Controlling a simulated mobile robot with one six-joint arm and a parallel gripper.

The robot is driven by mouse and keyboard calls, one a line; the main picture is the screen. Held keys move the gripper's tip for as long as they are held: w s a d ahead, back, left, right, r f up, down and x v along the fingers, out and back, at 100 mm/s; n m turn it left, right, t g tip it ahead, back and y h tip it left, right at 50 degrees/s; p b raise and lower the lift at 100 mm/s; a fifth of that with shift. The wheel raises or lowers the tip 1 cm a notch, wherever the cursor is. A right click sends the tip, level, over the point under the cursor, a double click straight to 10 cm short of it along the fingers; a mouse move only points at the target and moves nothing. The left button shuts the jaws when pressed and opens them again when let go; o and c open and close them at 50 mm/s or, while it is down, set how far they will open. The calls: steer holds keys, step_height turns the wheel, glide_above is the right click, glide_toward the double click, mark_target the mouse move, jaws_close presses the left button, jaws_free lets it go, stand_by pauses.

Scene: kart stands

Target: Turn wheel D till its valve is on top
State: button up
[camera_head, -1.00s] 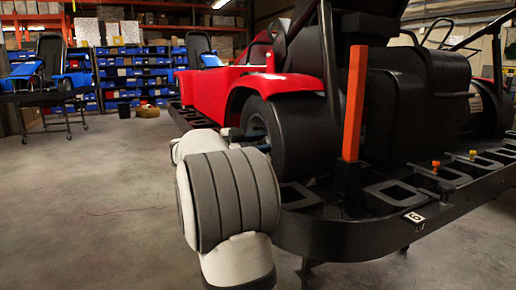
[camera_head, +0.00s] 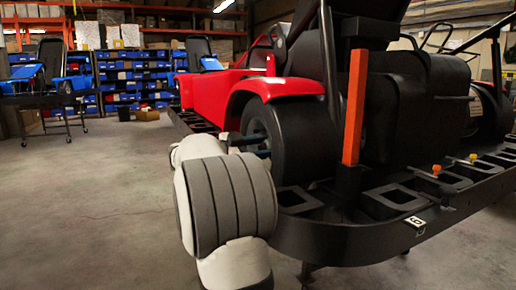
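A black-tyred wheel (camera_head: 308,140) stands under the red fender at the near corner of the kart (camera_head: 222,95). No letter shows on it, so I cannot tell if it is wheel D. Its hub face is seen at a steep angle, and no valve can be made out. My gripper (camera_head: 256,146) is at the wheel's left side, by the hub face, with dark finger parts showing past my white and grey arm. The arm hides part of the gripper. I cannot tell whether it touches the wheel or how far its fingers are apart.
The kart is on a black stand (camera_head: 330,240) with a curved rim and a number tag (camera_head: 415,222). An orange post (camera_head: 355,105) rises beside the wheel. Blue bin shelves (camera_head: 125,80) and another stand (camera_head: 45,95) are at the back. The floor at left is clear.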

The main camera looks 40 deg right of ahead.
steer(key=p+v, duration=0.2)
steer(key=v, duration=0.5)
steer(key=shift+a, duration=0.4)
steer(key=shift+w, duration=0.15)
